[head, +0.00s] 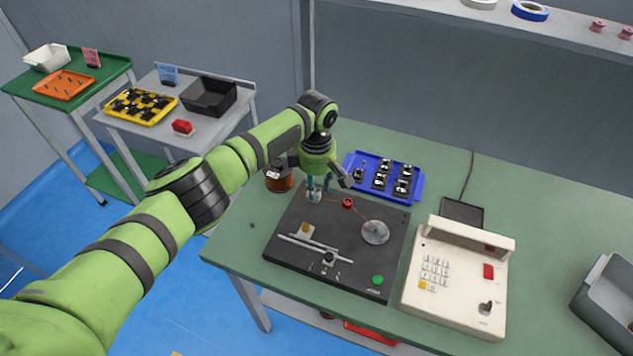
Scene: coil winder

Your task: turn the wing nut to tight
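The coil winder is a dark flat board (335,225) on the green bench. My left gripper (318,190) points down over the board's back left corner, its teal fingertips around or right beside a small silver metal part (314,197). This part may be the wing nut, but it is too small and too covered by the fingers to be sure. I cannot tell whether the fingers touch it or how far they are closed. A red guide wheel (348,202) and a round silver disc (375,232) sit to the right on the board. My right gripper is not in view.
A copper wire spool (279,178) stands left of the gripper. A blue tray (410,185) with several black parts lies behind the board. A cream keypad box (455,285) stands to the right, and a grey bin (610,300) at far right. The bench's right back is clear.

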